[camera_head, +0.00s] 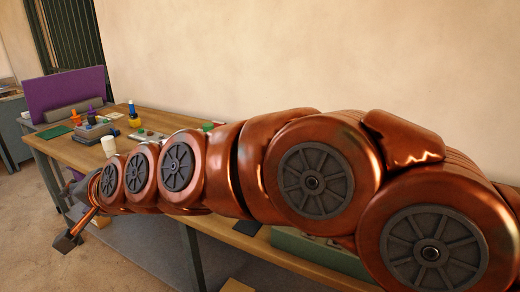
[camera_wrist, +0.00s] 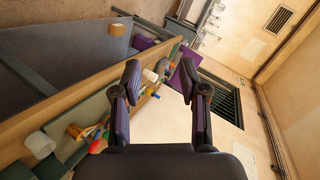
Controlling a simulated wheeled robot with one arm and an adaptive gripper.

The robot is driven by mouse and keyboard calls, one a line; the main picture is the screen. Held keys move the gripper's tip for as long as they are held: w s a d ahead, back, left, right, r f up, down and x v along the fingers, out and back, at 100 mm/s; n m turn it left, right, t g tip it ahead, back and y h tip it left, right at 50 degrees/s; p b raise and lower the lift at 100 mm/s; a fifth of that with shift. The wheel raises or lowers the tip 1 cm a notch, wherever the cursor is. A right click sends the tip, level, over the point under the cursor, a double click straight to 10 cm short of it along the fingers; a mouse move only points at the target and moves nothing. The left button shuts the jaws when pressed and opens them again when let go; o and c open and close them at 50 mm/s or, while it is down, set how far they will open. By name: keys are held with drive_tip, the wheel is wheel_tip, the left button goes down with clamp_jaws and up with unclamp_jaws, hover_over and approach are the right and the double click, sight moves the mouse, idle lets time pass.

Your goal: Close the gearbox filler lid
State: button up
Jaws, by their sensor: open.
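My gripper (camera_wrist: 158,80) is open in the wrist view, with two dark fingers wide apart and nothing between them. I cannot make out the gearbox or its filler lid for certain. A small grey block-shaped unit (camera_head: 92,132) with parts on top stands on the workbench at the left of the head view; I cannot tell whether it is the gearbox. My copper-coloured arm crosses the head view and hides much of the bench. In the wrist view the bench lies tilted beyond and left of the fingers, apart from them.
The wooden workbench (camera_head: 61,147) runs along the wall. It holds a white cup (camera_head: 108,146), a yellow-and-blue bottle (camera_head: 133,115), an orange item (camera_head: 75,117) and a green mat (camera_head: 54,132). A purple panel (camera_head: 67,92) stands at its far end. Open floor lies at the left.

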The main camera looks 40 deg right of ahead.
drive_tip(key=w+d+r+m+t+h+b, duration=0.3)
drive_tip(key=w+d+r+m+t+h, duration=0.15)
drive_tip(key=d+m, duration=0.4)
drive_tip(key=w+d+r+m+t+h+b, duration=0.3)
drive_tip(key=w+d+r+m+h, duration=0.15)
drive_tip(key=d+r+m, duration=0.35)
drive_tip(key=s+d+f+m+g+h+b, duration=0.2)
drive_tip(key=d+f+m+g+h, duration=0.1)
drive_tip(key=d+m+h, duration=0.3)
drive_tip(key=s+d+f+m+g+h+b, duration=0.2)
drive_tip(key=d+f+m+g+h, duration=0.2)
drive_tip(key=d+m, duration=0.45)
drive_tip(key=s+d+f+m+g+h+b, duration=0.3)
drive_tip(key=s+d+f+m+g, duration=0.4)
drive_tip(key=s+d+m+g, duration=0.15)
drive_tip(key=shift+m, duration=0.35)
drive_tip(key=shift+x, duration=3.5)
clamp_jaws()
